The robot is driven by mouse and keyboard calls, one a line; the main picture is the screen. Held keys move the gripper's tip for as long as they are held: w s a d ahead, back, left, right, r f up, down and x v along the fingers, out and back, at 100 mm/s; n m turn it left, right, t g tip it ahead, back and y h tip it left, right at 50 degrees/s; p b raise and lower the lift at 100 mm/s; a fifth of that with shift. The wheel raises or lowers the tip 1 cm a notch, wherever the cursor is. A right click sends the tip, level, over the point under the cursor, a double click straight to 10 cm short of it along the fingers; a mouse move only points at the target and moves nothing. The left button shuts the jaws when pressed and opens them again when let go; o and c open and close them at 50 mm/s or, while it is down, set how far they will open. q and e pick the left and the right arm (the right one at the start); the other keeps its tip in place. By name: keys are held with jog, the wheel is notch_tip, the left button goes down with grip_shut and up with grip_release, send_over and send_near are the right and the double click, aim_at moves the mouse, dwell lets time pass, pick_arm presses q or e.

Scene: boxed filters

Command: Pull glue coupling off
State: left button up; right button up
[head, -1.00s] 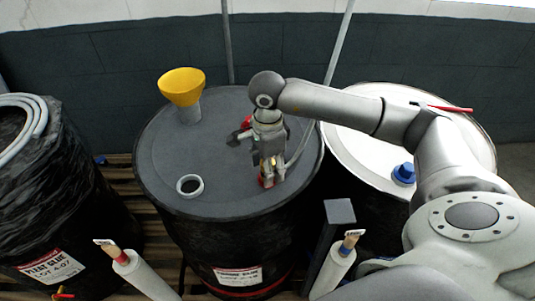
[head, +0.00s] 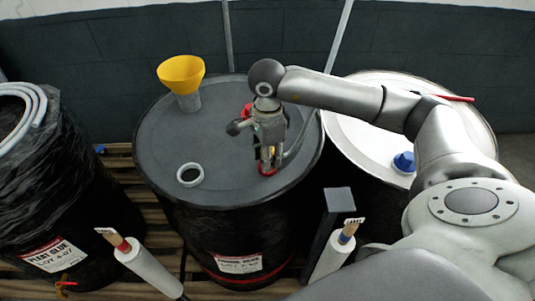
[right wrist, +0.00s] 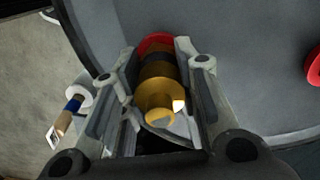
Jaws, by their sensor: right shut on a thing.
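A brass coupling (right wrist: 158,95) with a dark band sits between the two fingers of my right gripper in the right wrist view. A red collar (right wrist: 156,40) shows at its far end. My right gripper (head: 267,166) is shut on the coupling, pointing down just above the top of the middle black drum (head: 225,110). I cannot tell whether the coupling is still joined to a fitting beneath. My left gripper is not in view.
A yellow funnel (head: 181,74) and an open white-ringed hole (head: 190,175) are on the middle drum. A white-topped drum (head: 363,135) with a blue cap (head: 404,162) stands right. A wrapped drum (head: 65,170) with a coiled hose (head: 22,98) stands left. White rolls (head: 148,270) stand in front.

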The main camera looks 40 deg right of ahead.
jog(key=shift+r+p, duration=0.35)
jog(key=shift+r, duration=0.5)
jog(key=shift+r, duration=0.35)
jog(key=shift+r+p, duration=0.45)
jog(key=shift+r, duration=0.05)
jog(key=shift+r+p, duration=0.5)
jog(key=shift+r, duration=0.5)
jog(key=shift+r, duration=0.25)
notch_tip(320, 180, up, 9)
jog(key=p, duration=0.4)
jog(key=shift+f, duration=0.1)
